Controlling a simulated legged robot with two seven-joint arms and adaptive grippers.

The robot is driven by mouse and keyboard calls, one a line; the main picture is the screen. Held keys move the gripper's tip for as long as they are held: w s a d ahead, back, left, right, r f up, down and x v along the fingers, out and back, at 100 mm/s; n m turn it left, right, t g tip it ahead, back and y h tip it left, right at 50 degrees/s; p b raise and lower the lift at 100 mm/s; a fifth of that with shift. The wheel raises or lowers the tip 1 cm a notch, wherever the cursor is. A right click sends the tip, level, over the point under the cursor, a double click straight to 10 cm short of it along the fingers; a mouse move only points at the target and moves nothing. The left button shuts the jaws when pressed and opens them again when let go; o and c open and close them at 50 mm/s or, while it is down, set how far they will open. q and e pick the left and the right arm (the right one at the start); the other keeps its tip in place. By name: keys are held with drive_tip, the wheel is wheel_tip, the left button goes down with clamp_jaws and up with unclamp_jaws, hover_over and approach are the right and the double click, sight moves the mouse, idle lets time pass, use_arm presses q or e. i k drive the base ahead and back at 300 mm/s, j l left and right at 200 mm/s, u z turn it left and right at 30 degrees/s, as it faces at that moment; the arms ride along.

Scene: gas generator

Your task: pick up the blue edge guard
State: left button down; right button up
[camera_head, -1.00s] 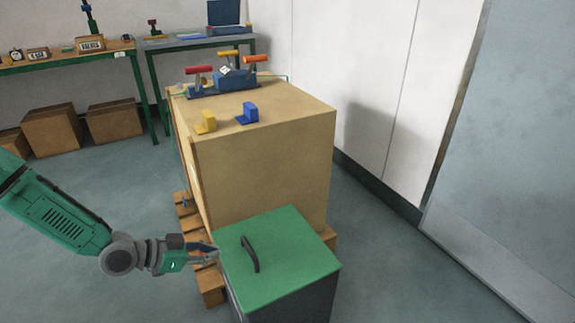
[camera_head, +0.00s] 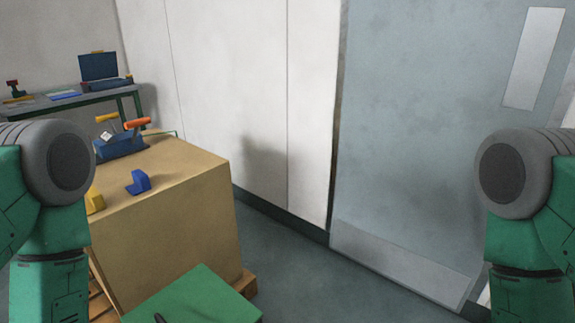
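The blue edge guard (camera_head: 139,183) is a small L-shaped piece. It rests on top of the large tan box (camera_head: 180,240), near its front edge, left of the picture's middle. A yellow edge guard (camera_head: 95,201) sits to its left, partly hidden behind my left arm. My left and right arm links show at the left and right sides of the picture. Neither gripper is in the picture.
A blue tool holder (camera_head: 122,146) with orange and yellow handles stands at the back of the box. A green lid (camera_head: 200,298) is low in front. A table (camera_head: 60,104) stands behind. A wall and grey door (camera_head: 410,130) are at the right.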

sight(141, 180)
drive_tip(key=j+u, duration=0.1)
drive_tip(key=u, duration=0.95)
